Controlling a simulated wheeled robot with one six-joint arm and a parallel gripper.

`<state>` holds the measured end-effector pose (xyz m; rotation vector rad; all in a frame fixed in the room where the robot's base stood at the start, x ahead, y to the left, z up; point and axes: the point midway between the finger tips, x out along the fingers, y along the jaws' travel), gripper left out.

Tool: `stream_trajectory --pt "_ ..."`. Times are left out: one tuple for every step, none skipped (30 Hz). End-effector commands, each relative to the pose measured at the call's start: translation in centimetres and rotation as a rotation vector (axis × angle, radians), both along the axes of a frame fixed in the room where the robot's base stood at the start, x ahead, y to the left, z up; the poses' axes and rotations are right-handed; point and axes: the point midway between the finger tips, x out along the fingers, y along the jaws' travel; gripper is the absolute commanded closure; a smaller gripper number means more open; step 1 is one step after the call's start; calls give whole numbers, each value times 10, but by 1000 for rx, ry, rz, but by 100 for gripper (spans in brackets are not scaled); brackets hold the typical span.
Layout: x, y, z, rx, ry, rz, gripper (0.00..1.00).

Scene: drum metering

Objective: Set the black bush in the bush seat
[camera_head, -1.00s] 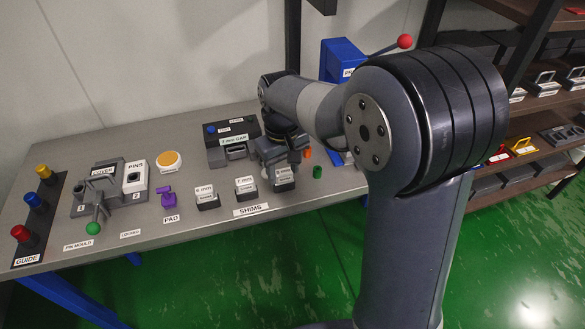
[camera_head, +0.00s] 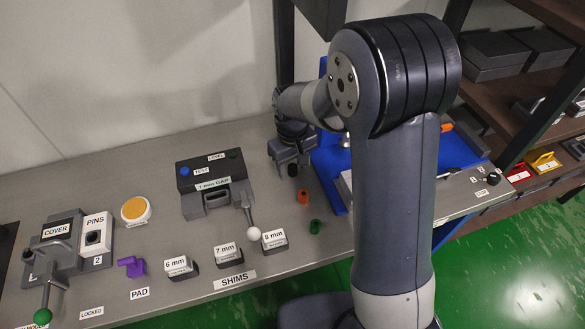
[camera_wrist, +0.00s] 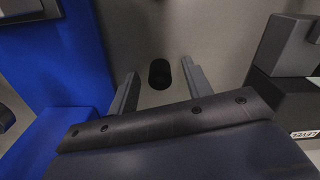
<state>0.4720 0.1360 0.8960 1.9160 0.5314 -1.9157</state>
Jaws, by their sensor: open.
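In the wrist view the black bush (camera_wrist: 159,74) stands between the two fingers with a clear gap on each side. My gripper (camera_head: 291,163) is open above and around it; it also shows in the wrist view (camera_wrist: 158,68). I cannot make out the bush seat; my arm hides much of the blue fixture (camera_head: 328,163).
Shim blocks (camera_head: 228,252) line the front edge. In the wrist view, a blue wall (camera_wrist: 65,55) rises close on the left.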

Motion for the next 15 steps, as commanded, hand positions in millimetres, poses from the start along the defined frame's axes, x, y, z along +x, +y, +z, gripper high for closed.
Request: stream_trajectory --pt "0 0 -1 0 0 0 53" --pt "0 0 -2 0 0 0 53" --pt "0 0 -1 0 0 0 53" --pt "0 0 -1 0 0 0 53" --pt "0 0 -1 0 0 0 53" --pt "0 0 -1 0 0 0 53" --pt "0 0 -1 0 0 0 54" --pt "0 0 -1 0 0 0 57" --pt "0 0 -1 0 0 0 60" --pt "0 0 -1 0 0 0 62" --pt "0 0 -1 0 0 0 65" --pt "0 0 -1 0 0 0 68" --pt "0 0 -1 0 0 0 71" --pt "0 0 -1 0 0 0 73" --pt "0 0 -1 0 0 0 76"
